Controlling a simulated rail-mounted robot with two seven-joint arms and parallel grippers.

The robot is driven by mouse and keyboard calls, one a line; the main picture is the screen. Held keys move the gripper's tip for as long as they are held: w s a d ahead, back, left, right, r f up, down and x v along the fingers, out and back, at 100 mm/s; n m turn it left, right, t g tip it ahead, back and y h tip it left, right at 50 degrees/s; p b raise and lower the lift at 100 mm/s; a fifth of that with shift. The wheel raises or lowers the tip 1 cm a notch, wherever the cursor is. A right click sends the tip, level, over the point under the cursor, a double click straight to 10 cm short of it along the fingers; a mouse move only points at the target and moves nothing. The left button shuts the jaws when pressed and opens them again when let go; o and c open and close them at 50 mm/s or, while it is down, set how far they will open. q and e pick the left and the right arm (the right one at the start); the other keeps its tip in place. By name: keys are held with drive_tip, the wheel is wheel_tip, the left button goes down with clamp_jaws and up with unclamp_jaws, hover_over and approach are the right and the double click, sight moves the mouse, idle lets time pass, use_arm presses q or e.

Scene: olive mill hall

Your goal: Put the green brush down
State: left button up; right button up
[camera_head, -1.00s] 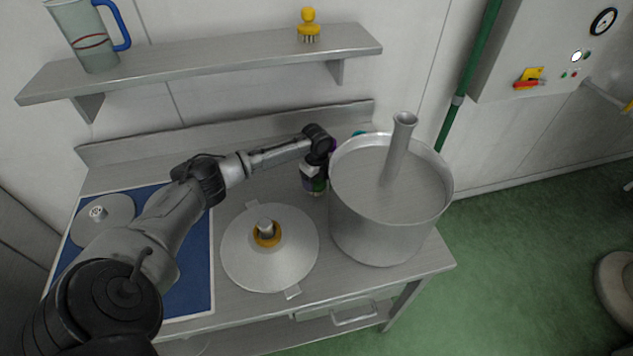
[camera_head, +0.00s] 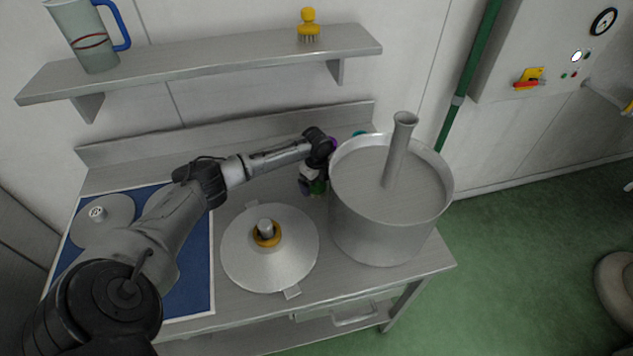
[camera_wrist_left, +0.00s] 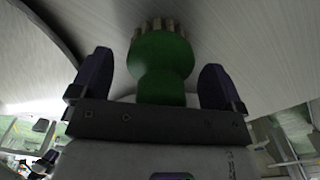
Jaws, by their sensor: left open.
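The green brush (camera_wrist_left: 162,65) shows in the left wrist view between the two dark fingers, with its pale bristles at the top of the picture against the metal surface. My left gripper (camera_wrist_left: 160,85) is open, with a gap on both sides of the brush. In the head view the left gripper (camera_head: 312,185) is low over the steel table, between the pot and the lid. My right gripper is in neither view.
The large steel pot (camera_head: 370,225) with an upright tube stands close right of the gripper. A conical lid (camera_head: 245,265) lies in front. A blue mat (camera_head: 195,290) is at left. A yellow brush (camera_head: 308,25) and a jug (camera_head: 88,38) stand on the shelf (camera_head: 220,60).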

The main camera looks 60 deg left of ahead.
use_arm(q)
wheel_tip(320, 180, up, 12)
drive_tip(key=shift+r+p, duration=0.15)
drive_tip(key=shift+p, duration=0.6)
